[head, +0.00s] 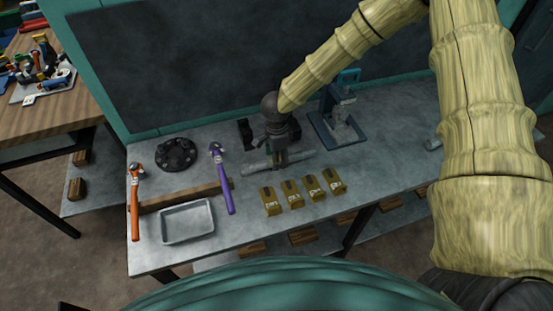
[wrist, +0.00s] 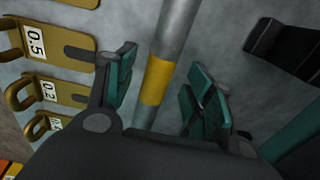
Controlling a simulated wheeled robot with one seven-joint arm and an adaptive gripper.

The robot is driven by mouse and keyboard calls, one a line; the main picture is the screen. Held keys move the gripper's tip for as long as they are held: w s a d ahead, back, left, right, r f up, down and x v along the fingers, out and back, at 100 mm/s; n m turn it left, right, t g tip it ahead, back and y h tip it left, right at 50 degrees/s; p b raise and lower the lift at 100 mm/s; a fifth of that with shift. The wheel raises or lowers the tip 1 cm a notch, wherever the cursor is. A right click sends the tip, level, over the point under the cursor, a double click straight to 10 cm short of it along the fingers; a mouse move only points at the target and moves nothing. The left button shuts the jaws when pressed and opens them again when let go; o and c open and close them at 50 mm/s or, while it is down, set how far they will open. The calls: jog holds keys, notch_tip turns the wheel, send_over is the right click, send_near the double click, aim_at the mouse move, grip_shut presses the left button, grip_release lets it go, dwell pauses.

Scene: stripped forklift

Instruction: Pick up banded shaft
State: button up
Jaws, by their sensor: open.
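The banded shaft (head: 257,167) is a grey metal rod lying on the grey bench top. In the wrist view the shaft (wrist: 178,32) runs between my fingers, with its yellow band (wrist: 158,80) in the gap. My gripper (head: 280,157) points down over the middle of the shaft and hides part of it. In the wrist view my gripper (wrist: 160,82) is open, with teal pads on either side of the shaft. Gaps show between both pads and the shaft. The lower end of the shaft is hidden behind my gripper in the wrist view.
Several brass labelled pieces (head: 290,194) lie just in front of the shaft. A blue stand (head: 338,122) is at right and a black block (head: 245,134) behind. A purple-handled tool (head: 225,186), an orange-handled tool (head: 135,207), a black flange (head: 176,154) and a grey tray (head: 187,222) are left.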

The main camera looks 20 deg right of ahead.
jog(key=shift+f, duration=0.8)
grip_shut()
jog(key=shift+r, duration=0.1)
